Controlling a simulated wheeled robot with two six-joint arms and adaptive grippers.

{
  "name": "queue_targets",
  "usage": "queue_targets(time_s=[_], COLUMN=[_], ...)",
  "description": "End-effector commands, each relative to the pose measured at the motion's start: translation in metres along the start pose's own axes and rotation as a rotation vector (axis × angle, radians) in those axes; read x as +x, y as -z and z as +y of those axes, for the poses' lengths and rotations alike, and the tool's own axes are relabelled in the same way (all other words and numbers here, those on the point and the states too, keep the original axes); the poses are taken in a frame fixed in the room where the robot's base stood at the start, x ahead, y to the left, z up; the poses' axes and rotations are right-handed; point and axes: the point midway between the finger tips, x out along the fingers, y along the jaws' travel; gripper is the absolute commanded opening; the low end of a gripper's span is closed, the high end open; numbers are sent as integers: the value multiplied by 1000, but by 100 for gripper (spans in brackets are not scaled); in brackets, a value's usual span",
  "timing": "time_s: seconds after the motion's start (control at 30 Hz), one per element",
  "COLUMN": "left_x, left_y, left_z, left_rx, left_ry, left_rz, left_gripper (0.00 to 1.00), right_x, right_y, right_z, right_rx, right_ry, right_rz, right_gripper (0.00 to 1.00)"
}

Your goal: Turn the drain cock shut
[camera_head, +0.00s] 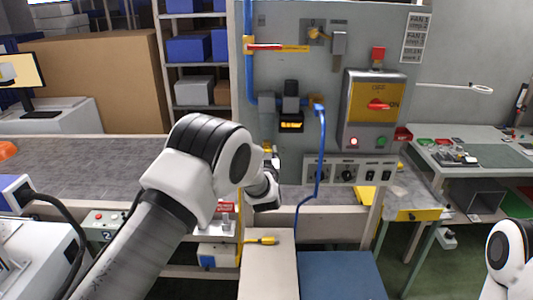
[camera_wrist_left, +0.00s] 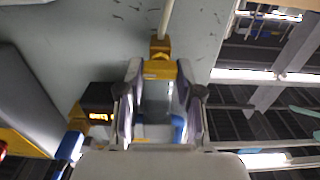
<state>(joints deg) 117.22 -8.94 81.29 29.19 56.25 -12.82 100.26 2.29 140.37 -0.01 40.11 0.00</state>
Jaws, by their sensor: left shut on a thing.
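My left gripper (camera_head: 268,170) is at the lower left of the grey panel, largely hidden behind my own wrist in the head view. In the left wrist view the left gripper (camera_wrist_left: 154,80) has its fingers closed in on a brass-yellow fitting, which I take to be the drain cock (camera_wrist_left: 160,47). A pale pipe runs away from this fitting. A blue part shows between the fingers near the palm. In the head view only a small yellow bit shows by the gripper, and the cock's handle angle cannot be told. My right gripper is out of view.
The grey panel (camera_head: 275,65) carries a red-handled lever (camera_head: 265,47) on a blue pipe, a black display box (camera_head: 291,122) close by, a hanging blue hose (camera_head: 321,150) and a yellow switch box (camera_head: 374,100). A beige surface (camera_head: 268,270) lies below.

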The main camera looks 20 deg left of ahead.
Motion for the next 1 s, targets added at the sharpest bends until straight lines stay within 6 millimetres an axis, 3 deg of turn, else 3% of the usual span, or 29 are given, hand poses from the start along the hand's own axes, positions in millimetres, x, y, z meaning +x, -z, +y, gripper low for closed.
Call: queue_targets(time_s=[0.27, 0.47, 1.0], left_x=[0, 0, 0], left_y=[-2, -5, -9], left_z=[0, -1, -3], left_rx=[-33, -123, -596], left_ry=[0, 1, 0], left_rz=[0, 1, 1], left_gripper=[0, 0, 0], right_x=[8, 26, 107], right_y=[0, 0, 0], right_z=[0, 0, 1], right_rx=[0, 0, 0], right_ry=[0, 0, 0], right_rz=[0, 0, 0], right_gripper=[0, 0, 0])
